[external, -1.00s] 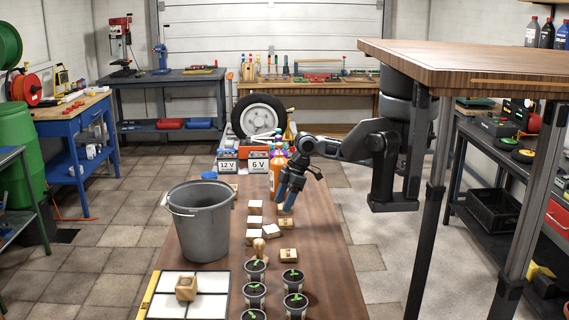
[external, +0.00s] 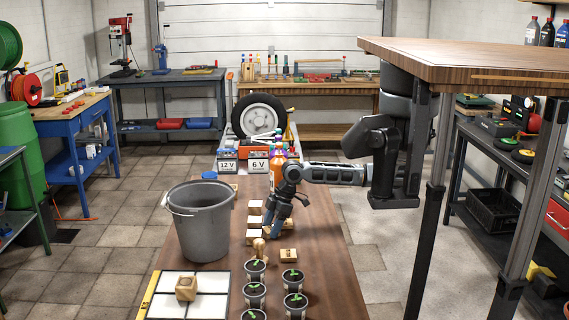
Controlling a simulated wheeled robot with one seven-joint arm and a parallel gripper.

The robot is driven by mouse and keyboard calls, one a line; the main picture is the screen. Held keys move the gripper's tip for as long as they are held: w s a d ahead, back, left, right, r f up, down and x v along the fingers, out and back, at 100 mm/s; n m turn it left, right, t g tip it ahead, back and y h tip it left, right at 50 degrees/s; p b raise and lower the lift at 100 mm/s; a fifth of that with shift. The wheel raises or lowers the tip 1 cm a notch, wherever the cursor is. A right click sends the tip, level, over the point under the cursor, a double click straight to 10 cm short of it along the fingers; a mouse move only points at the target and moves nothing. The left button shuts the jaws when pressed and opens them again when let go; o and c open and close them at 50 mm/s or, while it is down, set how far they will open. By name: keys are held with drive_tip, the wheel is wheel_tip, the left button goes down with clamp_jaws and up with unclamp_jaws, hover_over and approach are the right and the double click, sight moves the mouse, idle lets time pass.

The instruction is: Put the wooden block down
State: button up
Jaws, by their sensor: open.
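Several small pale wooden blocks lie on the brown table. One is a block (external: 255,207) at the back of a short row, with another block (external: 254,221) in front of it. A third block (external: 288,254) lies nearer, behind the potted seedlings. My gripper (external: 274,231) is open and low over the table, right of the row. It partly hides the blocks around its fingertips. I cannot tell whether it touches any of them. Another wooden block (external: 186,287) sits on the white-panelled board (external: 208,306) at the front left.
A grey bucket (external: 203,230) stands left of the blocks. A wooden stamp-like piece (external: 260,247) stands just in front of my gripper. Several potted seedlings (external: 254,292) stand at the front. Bottles (external: 277,165) and two batteries (external: 258,161) stand behind. The table's right side is clear.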

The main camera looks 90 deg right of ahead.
drive_tip(key=c, duration=0.8)
